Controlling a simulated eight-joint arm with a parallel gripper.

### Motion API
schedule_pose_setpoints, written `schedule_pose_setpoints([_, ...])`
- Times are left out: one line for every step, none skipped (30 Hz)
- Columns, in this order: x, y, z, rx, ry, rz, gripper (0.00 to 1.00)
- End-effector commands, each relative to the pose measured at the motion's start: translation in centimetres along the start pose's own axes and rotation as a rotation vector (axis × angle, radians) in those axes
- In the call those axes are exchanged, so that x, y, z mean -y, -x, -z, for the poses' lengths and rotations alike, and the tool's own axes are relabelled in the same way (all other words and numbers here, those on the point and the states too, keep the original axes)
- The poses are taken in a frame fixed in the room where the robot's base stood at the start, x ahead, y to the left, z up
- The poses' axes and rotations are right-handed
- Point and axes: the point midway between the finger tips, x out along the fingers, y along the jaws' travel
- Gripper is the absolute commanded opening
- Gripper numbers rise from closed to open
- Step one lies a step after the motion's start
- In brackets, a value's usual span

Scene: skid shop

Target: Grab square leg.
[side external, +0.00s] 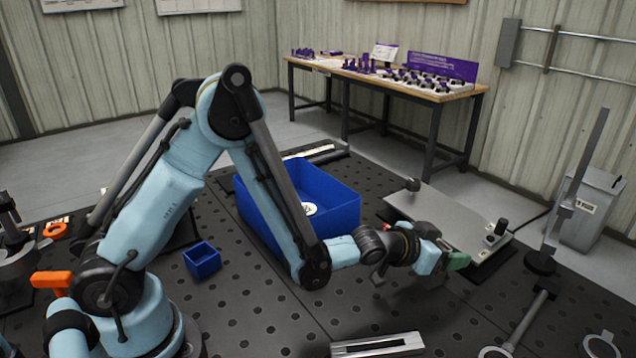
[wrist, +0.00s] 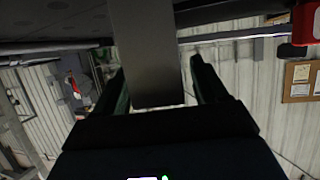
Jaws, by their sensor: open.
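A tall flat grey bar (side external: 584,168), which I take to be the square leg, stands near upright, slightly tilted, above a dark round base at the right. My gripper (side external: 458,262) is low over the bench, left of the bar and pointing right, with a gap between them in the side view. In the wrist view, which looks upside down, a plain grey bar (wrist: 147,50) shows between the two dark fingers of my gripper (wrist: 158,78), its free end toward the palm. The fingers are apart. Whether they touch the bar cannot be told.
A grey plate fixture (side external: 450,222) with dark knobs lies behind my gripper. A large blue bin (side external: 335,205) and a small blue bin (side external: 203,260) stand left. A slotted metal bar (side external: 378,345) lies in front. A grey box (side external: 590,210) stands beyond the bar.

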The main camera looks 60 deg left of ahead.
Motion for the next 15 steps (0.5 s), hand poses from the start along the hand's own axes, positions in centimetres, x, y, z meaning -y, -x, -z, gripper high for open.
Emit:
schedule_pose_setpoints([0.01,0.02,0.0,0.0,0.0,0.0,0.69])
schedule_pose_setpoints([0.01,0.02,0.0,0.0,0.0,0.0,0.65])
schedule_pose_setpoints([0.0,0.02,0.0,0.0,0.0,0.0,0.59])
schedule_pose_setpoints([0.0,0.03,0.0,0.0,0.0,0.0,0.54])
schedule_pose_setpoints([0.0,0.03,0.0,0.0,0.0,0.0,0.49])
schedule_pose_setpoints([0.0,0.03,0.0,0.0,0.0,0.0,0.43])
schedule_pose_setpoints([0.0,0.03,0.0,0.0,0.0,0.0,0.39])
schedule_pose_setpoints([0.0,0.04,0.0,0.0,0.0,0.0,0.34])
schedule_pose_setpoints([0.0,0.04,0.0,0.0,0.0,0.0,0.28])
schedule_pose_setpoints([0.0,0.04,0.0,0.0,0.0,0.0,0.23])
schedule_pose_setpoints([0.0,0.04,0.0,0.0,0.0,0.0,0.19])
schedule_pose_setpoints([0.0,0.04,0.0,0.0,0.0,0.0,0.13])
schedule_pose_setpoints([0.0,0.04,0.03,0.0,0.0,0.0,0.12])
schedule_pose_setpoints([-0.01,0.04,0.03,-0.001,0.0,0.0,0.12])
schedule_pose_setpoints([-0.01,0.05,0.03,-0.001,0.0,0.0,0.12])
